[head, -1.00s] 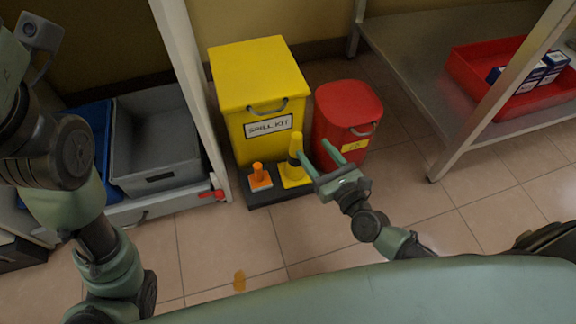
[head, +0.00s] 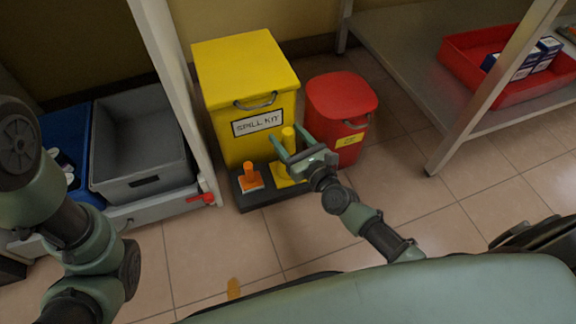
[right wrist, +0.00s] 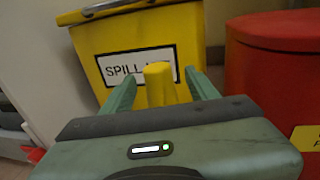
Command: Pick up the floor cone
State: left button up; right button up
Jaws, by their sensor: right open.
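The yellow floor cone (head: 288,139) stands upright on a dark low base in front of the yellow spill kit bin. Its square yellow foot shows partly behind my right gripper. My right gripper (head: 283,145) is open, with its two fingers on either side of the cone's upper part. In the right wrist view the cone (right wrist: 160,84) stands between the two open fingers (right wrist: 161,88), with gaps on both sides.
The yellow spill kit bin (head: 240,75) is close behind the cone. A red bin (head: 338,95) stands to its right. A grey crate (head: 140,185) sits on a low shelf at left. A steel shelf (head: 405,60) holds a red tray (head: 480,85).

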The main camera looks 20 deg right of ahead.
grip_shut()
dwell(1.4)
